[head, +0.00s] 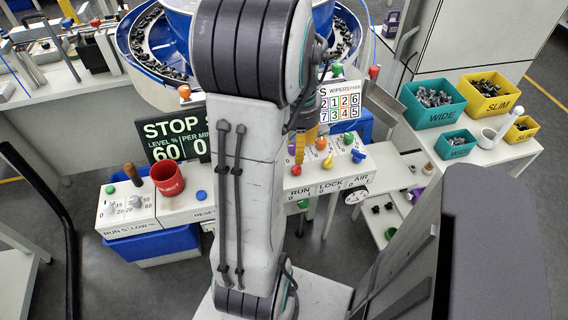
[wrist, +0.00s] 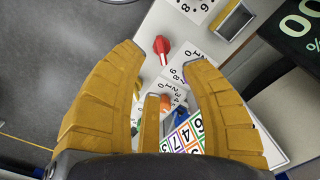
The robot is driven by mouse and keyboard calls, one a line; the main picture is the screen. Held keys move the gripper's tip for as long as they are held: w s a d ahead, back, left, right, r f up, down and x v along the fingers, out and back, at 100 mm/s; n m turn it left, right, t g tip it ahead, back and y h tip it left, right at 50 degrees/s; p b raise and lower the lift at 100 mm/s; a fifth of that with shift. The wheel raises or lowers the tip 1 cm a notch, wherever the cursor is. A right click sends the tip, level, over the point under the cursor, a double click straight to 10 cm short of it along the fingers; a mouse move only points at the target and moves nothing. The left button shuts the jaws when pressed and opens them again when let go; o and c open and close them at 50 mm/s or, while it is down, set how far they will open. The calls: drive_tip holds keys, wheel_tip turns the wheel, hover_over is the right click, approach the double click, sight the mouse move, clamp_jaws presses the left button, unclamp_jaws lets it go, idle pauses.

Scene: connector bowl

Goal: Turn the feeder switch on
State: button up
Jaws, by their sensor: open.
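The right control panel (head: 318,178) carries several small coloured levers and knobs, with RUN, LOCK and AIR printed on its front. No label reading "feeder" is legible, so I cannot tell which switch is the feeder's. My gripper (head: 304,142) has yellow fingers and hangs over the left part of this panel, partly hidden by my arm. In the wrist view, my gripper (wrist: 164,54) is open and empty. A red lever (wrist: 162,46) shows between its fingertips; contact is not visible. An orange knob (wrist: 166,103) and a blue knob (wrist: 181,116) show lower between the fingers.
A left panel (head: 150,213) holds a red REJECT cup (head: 168,178), a brown-handled lever (head: 132,173) and a green knob (head: 111,189). A STOP display (head: 172,140) stands behind. A blue bowl (head: 160,92) is at the back. Part bins (head: 436,118) stand at right.

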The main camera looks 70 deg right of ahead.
sight(297, 166)
drive_tip(key=shift+s+m, duration=0.15)
drive_tip(key=shift+m, duration=0.15)
drive_tip(key=shift+f, duration=0.25)
drive_tip(key=shift+f+b, duration=0.35)
drive_tip(key=shift+f, duration=3.05)
clamp_jaws()
